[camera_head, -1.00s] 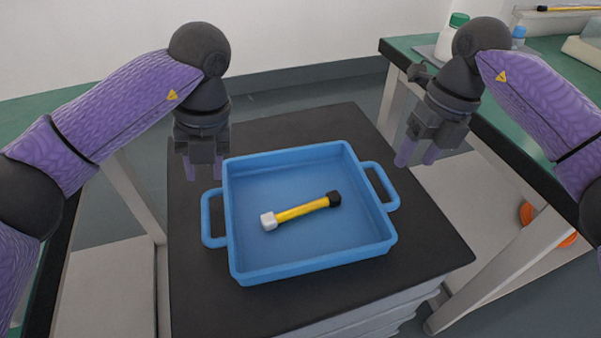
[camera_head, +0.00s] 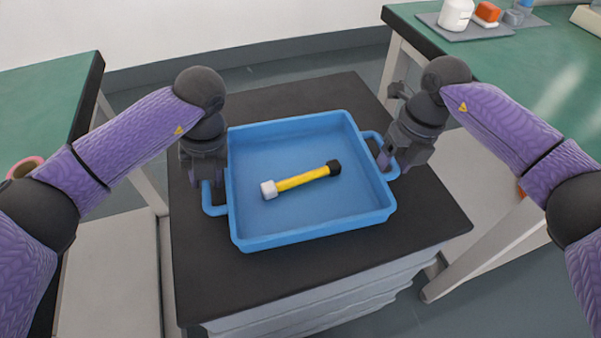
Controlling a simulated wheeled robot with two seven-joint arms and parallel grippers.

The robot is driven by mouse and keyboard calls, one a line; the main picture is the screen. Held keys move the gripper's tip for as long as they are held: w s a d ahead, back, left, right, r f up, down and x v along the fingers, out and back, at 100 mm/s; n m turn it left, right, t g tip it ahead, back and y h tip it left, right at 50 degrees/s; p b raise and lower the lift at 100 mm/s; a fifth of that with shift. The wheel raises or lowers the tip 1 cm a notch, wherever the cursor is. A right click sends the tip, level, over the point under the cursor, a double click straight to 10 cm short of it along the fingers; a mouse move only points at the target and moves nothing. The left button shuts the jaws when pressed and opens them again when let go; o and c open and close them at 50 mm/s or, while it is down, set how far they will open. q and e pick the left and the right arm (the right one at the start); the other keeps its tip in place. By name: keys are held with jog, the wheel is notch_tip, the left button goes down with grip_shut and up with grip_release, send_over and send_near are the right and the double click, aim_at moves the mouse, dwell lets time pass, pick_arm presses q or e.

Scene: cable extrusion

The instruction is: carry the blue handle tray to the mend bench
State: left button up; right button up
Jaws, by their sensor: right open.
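The blue handle tray (camera_head: 315,232) rests on the black top of a cabinet. A yellow stick with a white end and a black end (camera_head: 302,180) lies inside it. My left gripper (camera_head: 205,180) is down at the tray's left handle and hides its far part; I cannot tell whether its jaws are open or shut. My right gripper (camera_head: 387,160) is at the tray's right handle with its jaws open, its fingers partly over the handle. Which bench is the mend bench cannot be told from this view.
The cabinet top (camera_head: 300,285) is bare around the tray. A green bench (camera_head: 40,100) stands at the left with a pink ring (camera_head: 24,168) near it. Another green bench (camera_head: 530,85) at the right holds a white bottle (camera_head: 455,14) and an orange block (camera_head: 486,12) on a grey mat.

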pick_arm(q)
jog(key=shift+f, duration=0.2)
pick_arm(e)
jog(key=shift+f, duration=0.2)
pick_arm(q)
jog(key=c, duration=0.5)
pick_arm(e)
jog(key=c, duration=0.5)
pick_arm(q)
grip_shut()
pick_arm(e)
grip_shut()
pick_arm(q)
jog(key=shift+a+r, duration=0.1)
pick_arm(e)
jog(key=shift+r, duration=0.1)
